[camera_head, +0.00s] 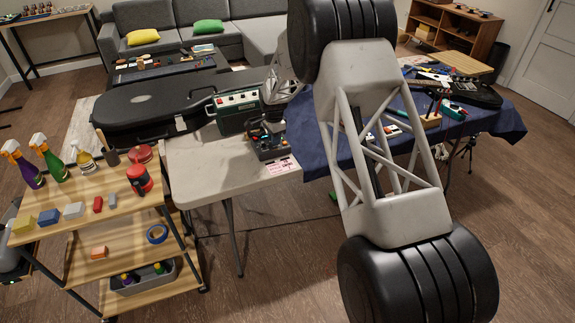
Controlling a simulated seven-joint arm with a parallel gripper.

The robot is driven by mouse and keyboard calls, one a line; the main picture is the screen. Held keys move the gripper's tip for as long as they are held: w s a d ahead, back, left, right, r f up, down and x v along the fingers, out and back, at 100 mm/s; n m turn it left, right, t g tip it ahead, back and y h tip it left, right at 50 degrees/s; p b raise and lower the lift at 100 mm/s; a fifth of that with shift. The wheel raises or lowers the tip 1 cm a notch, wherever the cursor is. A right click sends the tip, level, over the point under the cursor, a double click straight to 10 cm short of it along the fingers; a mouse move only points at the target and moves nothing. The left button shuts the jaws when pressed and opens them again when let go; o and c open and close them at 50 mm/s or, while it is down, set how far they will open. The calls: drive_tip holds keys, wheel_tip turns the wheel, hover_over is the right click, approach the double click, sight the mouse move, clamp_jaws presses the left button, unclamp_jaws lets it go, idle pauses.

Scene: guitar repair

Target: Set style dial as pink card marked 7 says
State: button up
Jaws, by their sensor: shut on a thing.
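A dark grey control box (270,150) stands near the right edge of a light folding table. My gripper (264,133) is small and dark in the head view and reaches down onto the top of this box. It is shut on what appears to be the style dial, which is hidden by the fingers. The dial's pointer and marks cannot be read. A pink and white card (282,167) lies on the table just in front of the box. Its print is too small to read.
The light folding table (215,175) has clear space at its front left. A black guitar case (150,105) lies behind it. A wooden cart (95,215) with bottles and blocks stands left. A blue-covered table (320,140) with a dark guitar (480,95) is at right, partly behind my arm.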

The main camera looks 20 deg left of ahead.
drive_tip(key=shift+m, duration=2.2)
drive_tip(key=o, duration=0.4)
drive_tip(key=shift+r, duration=0.1)
drive_tip(key=shift+r, duration=3.4)
drive_tip(key=shift+r, duration=3)
